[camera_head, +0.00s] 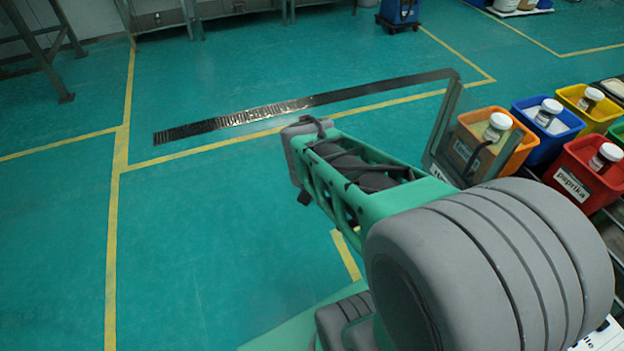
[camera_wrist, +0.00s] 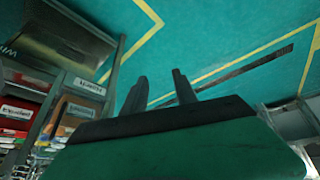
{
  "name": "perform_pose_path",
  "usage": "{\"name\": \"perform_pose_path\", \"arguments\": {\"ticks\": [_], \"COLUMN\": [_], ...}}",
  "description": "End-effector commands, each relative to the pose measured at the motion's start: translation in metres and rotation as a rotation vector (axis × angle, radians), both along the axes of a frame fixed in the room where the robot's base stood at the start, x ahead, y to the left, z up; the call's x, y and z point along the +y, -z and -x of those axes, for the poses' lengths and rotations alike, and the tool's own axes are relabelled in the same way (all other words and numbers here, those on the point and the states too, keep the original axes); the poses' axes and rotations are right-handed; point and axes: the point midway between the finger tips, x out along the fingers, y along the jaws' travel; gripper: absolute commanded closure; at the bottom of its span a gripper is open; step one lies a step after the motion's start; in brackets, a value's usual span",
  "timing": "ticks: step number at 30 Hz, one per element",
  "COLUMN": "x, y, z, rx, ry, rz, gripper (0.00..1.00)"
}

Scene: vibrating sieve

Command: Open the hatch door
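I cannot make out a hatch door in either view. My gripper (camera_wrist: 159,85) shows in the wrist view as two dark fingers standing apart, with only floor between them. It is open and empty and touches nothing that I can see. In the head view my green and grey arm reaches over the floor, and I cannot make out its fingertips there. A metal box-like body (camera_wrist: 62,38) with partly readable dark lettering is at the upper left of the wrist view. I cannot tell whether it carries the hatch.
A rack at the right of the head view holds an orange bin (camera_head: 518,151), a blue bin (camera_head: 557,139), a yellow bin (camera_head: 603,113) and a red bin (camera_head: 577,178) with jars. Green floor (camera_head: 200,230) at left is clear.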

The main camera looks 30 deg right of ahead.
Motion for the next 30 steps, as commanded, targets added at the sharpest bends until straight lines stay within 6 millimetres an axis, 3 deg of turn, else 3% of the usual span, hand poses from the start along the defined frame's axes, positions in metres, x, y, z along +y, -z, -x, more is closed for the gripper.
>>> {"name": "perform_pose_path", "arguments": {"ticks": [3, 7, 17, 20, 26, 30], "x": [0.023, 0.039, 0.045, 0.053, 0.129, 0.156], "y": [-0.009, -0.012, -0.013, -0.023, -0.093, -0.108], "z": [0.003, 0.007, 0.009, 0.01, 0.039, 0.059], "rx": [0.026, 0.049, 0.057, 0.062, 0.136, 0.176], "ry": [-0.083, -0.145, -0.171, -0.201, -0.542, -0.696], "rz": [-0.029, -0.049, -0.055, -0.063, -0.117, -0.129], "gripper": [0.66, 0.66, 0.66, 0.66, 0.66, 0.74]}}
